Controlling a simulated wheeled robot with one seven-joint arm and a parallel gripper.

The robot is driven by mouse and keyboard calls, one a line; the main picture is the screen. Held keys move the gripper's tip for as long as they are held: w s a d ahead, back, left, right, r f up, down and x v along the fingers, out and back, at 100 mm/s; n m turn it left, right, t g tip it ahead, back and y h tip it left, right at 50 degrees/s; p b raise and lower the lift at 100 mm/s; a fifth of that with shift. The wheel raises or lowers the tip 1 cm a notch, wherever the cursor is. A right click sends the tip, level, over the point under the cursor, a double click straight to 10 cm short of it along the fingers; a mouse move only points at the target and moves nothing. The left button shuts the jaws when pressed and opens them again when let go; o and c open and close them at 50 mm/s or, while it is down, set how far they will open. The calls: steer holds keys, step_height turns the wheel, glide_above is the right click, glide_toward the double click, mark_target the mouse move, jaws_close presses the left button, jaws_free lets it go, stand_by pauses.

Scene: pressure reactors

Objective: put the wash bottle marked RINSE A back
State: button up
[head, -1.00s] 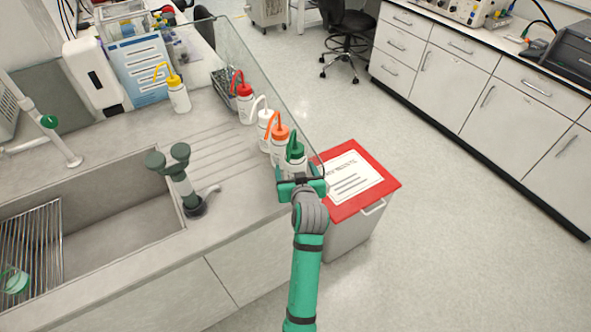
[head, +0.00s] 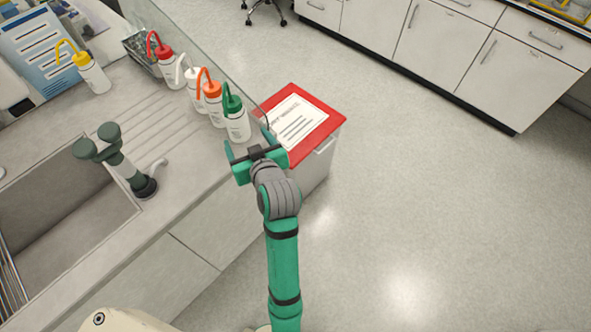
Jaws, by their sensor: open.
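Several white wash bottles stand upright on the counter by the sink. The green-capped bottle (head: 236,124) is at the near end of a row. Beside it are an orange-capped bottle (head: 213,108), a white-capped one (head: 194,92) and a red-capped one (head: 171,73). A yellow-capped bottle (head: 94,77) stands apart at the left. The labels are too small to read, so I cannot tell which is RINSE A. My gripper (head: 248,140) is open and empty, just in front of the green-capped bottle near the counter's end.
A clear glass panel (head: 203,47) runs along the counter edge behind the bottles. A red-lidded bin (head: 329,112) stands on the floor beyond it. A dark green tap (head: 125,165) rises by the sink (head: 62,215). The floor to the right is clear.

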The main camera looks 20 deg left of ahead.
steer(key=s+d+f+m+t+h, duration=0.25)
steer(key=s+d+f, duration=0.3)
steer(key=d, duration=0.35)
steer(key=s+d+f+m+t+h, duration=0.25)
steer(key=s+d+f+m, duration=0.2)
steer(key=d+f, duration=0.35)
steer(key=s+d+r+m+h, duration=0.1)
steer(key=s+d+r+h, duration=0.1)
steer(key=s+d, duration=0.4)
steer(key=s+d+r+m+t+h, duration=0.1)
steer(key=s+d, duration=0.5)
steer(key=s, duration=0.7)
steer(key=shift+s+d+r+h, duration=0.15)
steer(key=shift+s+r+h, duration=0.15)
steer(key=shift+r+h, duration=0.45)
